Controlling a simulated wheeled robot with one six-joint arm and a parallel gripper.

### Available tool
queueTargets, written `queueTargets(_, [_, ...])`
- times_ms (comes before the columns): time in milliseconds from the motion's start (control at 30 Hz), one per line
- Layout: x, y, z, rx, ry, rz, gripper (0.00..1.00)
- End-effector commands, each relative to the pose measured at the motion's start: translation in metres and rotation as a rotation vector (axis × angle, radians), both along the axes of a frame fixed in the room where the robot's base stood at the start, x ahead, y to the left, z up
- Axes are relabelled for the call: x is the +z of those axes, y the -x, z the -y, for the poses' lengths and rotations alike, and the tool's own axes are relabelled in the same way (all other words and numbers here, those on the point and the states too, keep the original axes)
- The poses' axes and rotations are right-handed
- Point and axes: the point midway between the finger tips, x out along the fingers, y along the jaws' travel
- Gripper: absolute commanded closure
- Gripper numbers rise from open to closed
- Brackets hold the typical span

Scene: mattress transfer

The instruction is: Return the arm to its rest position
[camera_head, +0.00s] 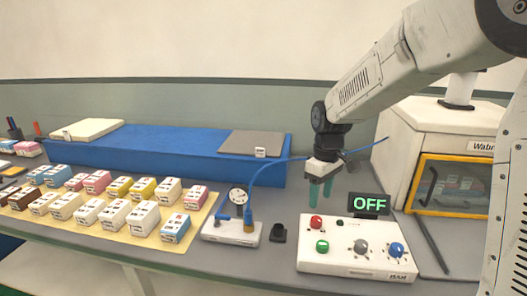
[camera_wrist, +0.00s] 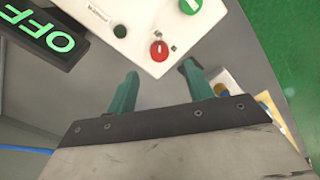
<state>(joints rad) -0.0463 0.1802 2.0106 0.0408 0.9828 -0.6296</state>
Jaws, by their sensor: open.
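My gripper (camera_head: 320,190) hangs from my white arm with its green fingers pointing down, just behind the left end of the white control box (camera_head: 340,263). In the wrist view the two fingers of my gripper (camera_wrist: 163,82) are apart, with nothing between them. The control box also shows there, with a red button (camera_wrist: 159,50) and a green button (camera_wrist: 190,5) beyond the fingertips. A display (camera_head: 369,204) above the box reads OFF in green. I cannot tell the exact gap between the fingertips and the table.
A blue mattress-like block (camera_head: 180,150) lies along the back, with a grey pad (camera_head: 252,143) on its right. Several small boxes stand on a yellow mat (camera_head: 150,239) at left. A gauge device (camera_head: 231,233) with a blue hose stands mid-table. A white oven-like machine (camera_head: 440,122) stands right.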

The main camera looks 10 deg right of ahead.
Motion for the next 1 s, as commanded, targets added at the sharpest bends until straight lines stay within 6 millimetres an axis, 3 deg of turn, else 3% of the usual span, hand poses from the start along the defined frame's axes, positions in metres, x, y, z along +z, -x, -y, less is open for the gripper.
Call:
queueTargets(67, [-0.004, 0.008, 0.001, -0.057, 0.005, -0.029, 0.48])
queueTargets(167, [-0.006, 0.041, 0.003, -0.163, 0.022, -0.09, 0.48])
queueTargets(367, [0.021, 0.104, 0.01, -0.33, 0.045, -0.112, 0.48])
queueTargets(600, [0.054, 0.194, 0.02, -0.522, 0.062, -0.08, 0.48])
queueTargets(800, [0.068, 0.261, 0.027, -0.63, 0.053, -0.01, 0.48])
queueTargets(1000, [0.075, 0.295, 0.03, -0.653, 0.026, 0.08, 0.48])
